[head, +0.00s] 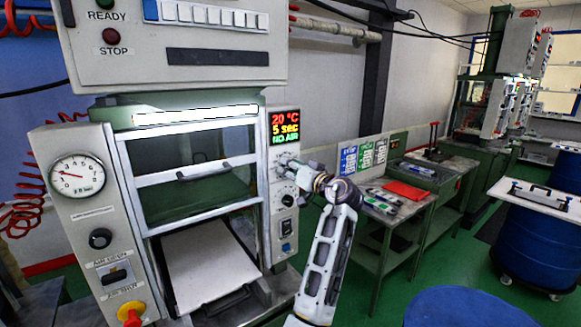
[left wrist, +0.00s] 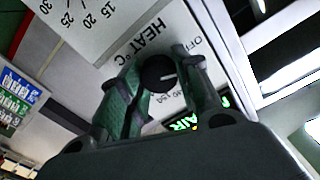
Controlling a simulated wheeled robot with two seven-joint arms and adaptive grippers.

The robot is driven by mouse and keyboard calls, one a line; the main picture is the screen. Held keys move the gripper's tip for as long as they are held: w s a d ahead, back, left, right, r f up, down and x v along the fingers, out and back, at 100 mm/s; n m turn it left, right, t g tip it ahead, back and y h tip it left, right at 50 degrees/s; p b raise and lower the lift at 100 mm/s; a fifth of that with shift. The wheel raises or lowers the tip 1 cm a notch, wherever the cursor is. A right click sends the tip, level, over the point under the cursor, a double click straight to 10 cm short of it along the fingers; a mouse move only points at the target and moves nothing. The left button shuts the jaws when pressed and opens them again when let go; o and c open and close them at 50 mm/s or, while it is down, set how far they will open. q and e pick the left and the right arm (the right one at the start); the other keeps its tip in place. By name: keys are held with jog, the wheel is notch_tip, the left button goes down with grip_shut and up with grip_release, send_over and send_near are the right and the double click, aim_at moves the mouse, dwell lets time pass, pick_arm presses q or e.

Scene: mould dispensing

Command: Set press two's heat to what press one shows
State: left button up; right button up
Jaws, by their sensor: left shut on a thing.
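A press with a green frame and grey panels (head: 92,215) stands close in front in the head view. Its lit display (head: 285,128) reads 20 °C, 5 sec and NO AIR. My left gripper (head: 287,162) is at the side panel just under this display. In the left wrist view my left gripper (left wrist: 163,68) has its fingers closed around a round black heat knob (left wrist: 160,77). The knob has a white pointer line, and the dial panel (left wrist: 140,48) around it reads HEAT °C and OFF. The fingers hide part of the scale. My right gripper is not in view.
Side tables with a red folder (head: 406,190), blue drums (head: 540,240) and another machine (head: 495,100) stand to the right.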

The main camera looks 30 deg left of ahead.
pick_arm(q)
jog(key=shift+w+d+f+m+p, duration=0.1)
jog(key=shift+m+p, duration=4.45)
jog(key=shift+m, duration=2.25)
jog(key=o, duration=1)
jog(key=shift+f, duration=0.1)
